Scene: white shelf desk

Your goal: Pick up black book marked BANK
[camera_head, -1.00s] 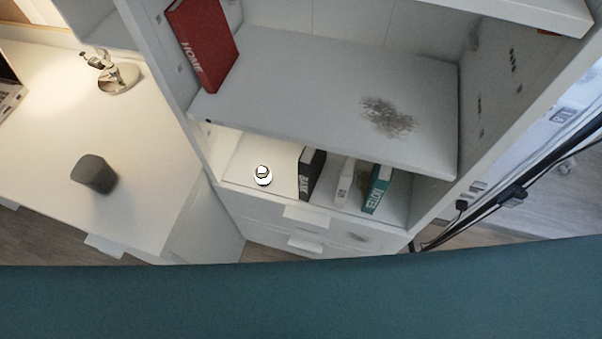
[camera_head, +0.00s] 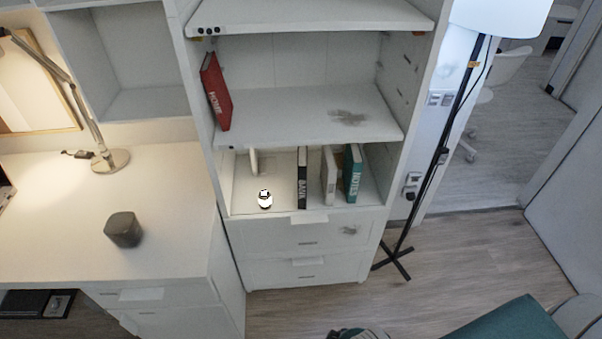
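The black book marked BANK (camera_head: 302,178) stands upright in the lower open compartment of the white shelf unit (camera_head: 312,212). Its spine faces me and reads BANK. A white book (camera_head: 328,176) stands to its right with a gap between them. A teal book marked NOTES (camera_head: 353,174) stands further right. A small white and black round object (camera_head: 265,199) sits to the left of the black book, near the compartment's front edge.
A red book marked HOME (camera_head: 216,92) leans at the left of the shelf above. That shelf board (camera_head: 290,115) overhangs the compartment. A desk with a dark speaker-like object (camera_head: 123,230) and lamp (camera_head: 110,160) is at left. A floor lamp pole (camera_head: 445,145) stands at right. A teal surface (camera_head: 515,322) lies bottom right.

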